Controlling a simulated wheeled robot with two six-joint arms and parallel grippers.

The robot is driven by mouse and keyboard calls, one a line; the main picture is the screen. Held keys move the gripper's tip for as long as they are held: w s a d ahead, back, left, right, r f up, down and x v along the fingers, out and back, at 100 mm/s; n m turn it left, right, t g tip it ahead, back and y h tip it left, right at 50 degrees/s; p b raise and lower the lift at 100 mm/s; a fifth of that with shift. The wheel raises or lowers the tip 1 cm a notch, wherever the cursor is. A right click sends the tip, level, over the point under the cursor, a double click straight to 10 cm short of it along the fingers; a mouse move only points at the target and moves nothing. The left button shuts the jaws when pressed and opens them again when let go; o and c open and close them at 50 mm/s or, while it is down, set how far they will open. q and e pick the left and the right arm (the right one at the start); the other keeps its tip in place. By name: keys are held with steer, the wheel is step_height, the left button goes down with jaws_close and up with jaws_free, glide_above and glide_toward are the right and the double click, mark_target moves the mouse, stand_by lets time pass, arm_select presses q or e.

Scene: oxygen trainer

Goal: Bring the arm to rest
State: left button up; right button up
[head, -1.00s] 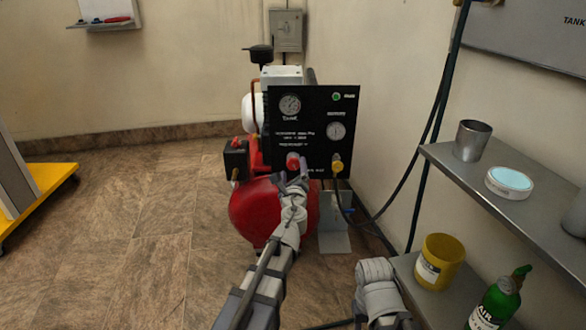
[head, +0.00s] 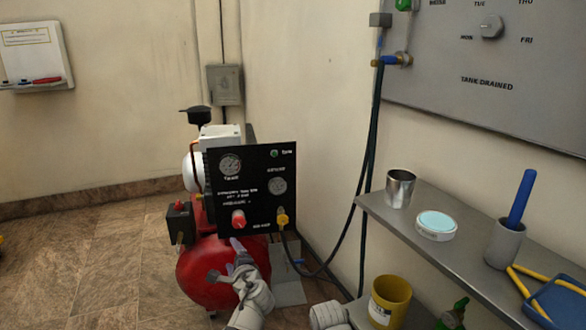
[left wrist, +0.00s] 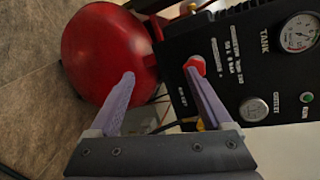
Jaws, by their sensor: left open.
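My left gripper (head: 226,262) is in front of the compressor's black panel (head: 250,178), a little below the red knob (head: 238,219). In the left wrist view its two purple fingers (left wrist: 160,82) are spread apart with nothing between them. One fingertip overlaps the red knob (left wrist: 195,65) in that view; I cannot tell whether they touch. The red tank (head: 200,268) lies behind the gripper. Part of my right arm shows at the bottom of the head view, but its gripper is not visible.
At right, a metal shelf (head: 440,254) holds a metal cup (head: 400,188), a round tin (head: 436,226) and a grey holder (head: 504,244). A yellow tub (head: 389,301) stands lower.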

arm_select(q)
steer(key=s+d+f+n+g+h+p, duration=0.35)
steer(key=s+d+n+g, duration=0.35)
steer(key=s, duration=0.4)
steer(key=s+d+f+n+g+h+p, duration=0.35)
steer(key=s+d+n+g, duration=0.2)
steer(key=s+d, duration=0.4)
step_height(320, 180, up, 37)
steer(key=s+p, duration=0.2)
steer(key=p, duration=3.6)
steer(key=shift+s+a+r+g+y, duration=0.2)
steer(key=shift+s+a+g+y, duration=0.1)
steer(key=shift+a+g, duration=0.15)
arm_select(e)
step_height(320, 180, up, 47)
steer(key=shift+f, duration=0.15)
arm_select(q)
steer(key=shift+m, duration=0.25)
arm_select(e)
steer(key=shift+s, duration=0.1)
